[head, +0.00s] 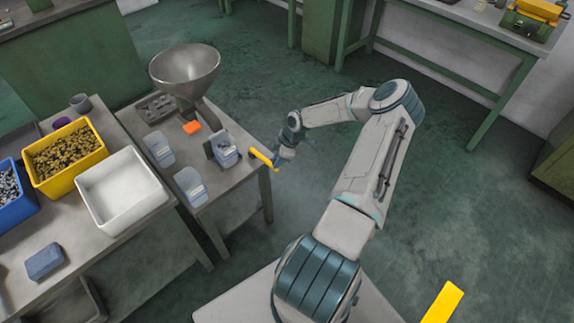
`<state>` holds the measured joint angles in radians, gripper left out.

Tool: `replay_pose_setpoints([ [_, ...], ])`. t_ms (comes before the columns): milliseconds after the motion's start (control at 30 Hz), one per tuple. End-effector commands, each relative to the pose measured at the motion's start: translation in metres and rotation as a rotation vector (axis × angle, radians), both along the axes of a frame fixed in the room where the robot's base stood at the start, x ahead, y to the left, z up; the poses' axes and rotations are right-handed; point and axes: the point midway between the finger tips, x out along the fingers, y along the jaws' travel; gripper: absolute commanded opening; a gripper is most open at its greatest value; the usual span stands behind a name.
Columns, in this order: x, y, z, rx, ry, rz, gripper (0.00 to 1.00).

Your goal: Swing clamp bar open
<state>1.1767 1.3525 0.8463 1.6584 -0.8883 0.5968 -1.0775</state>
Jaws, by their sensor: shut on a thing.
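A yellow bar (261,156), which looks like the clamp bar, sticks out past the right edge of the small grey table (232,173). It slants down to the right from beside a clear container in a dark holder (224,150). My gripper (277,160) is at the bar's outer right end and is shut on it. The fingers are small in the head view and partly hidden by the wrist. The bar's inner end and any hinge are too small to make out.
A white bin (122,190) and a yellow bin of parts (66,155) stand on the left bench. The floor (270,90) behind my arm is clear.

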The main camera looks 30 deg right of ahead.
Motion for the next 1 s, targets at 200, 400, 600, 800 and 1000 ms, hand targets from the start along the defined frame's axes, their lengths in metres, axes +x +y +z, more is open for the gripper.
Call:
replay_pose_setpoints([
  [200, 0.0091, 0.0003, 0.0001, 0.000, -0.005, 0.032, 0.00],
  [400, 0.0092, -0.0020, 0.0007, 0.000, -0.006, 0.030, 0.00],
  [600, 0.0091, -0.0030, 0.0008, -0.002, -0.007, 0.029, 0.33],
  [800, 0.0088, -0.0017, 0.0005, -0.001, -0.004, 0.032, 0.47],
  [1000, 0.0084, -0.0016, 0.0027, -0.001, -0.004, 0.033, 0.47],
])
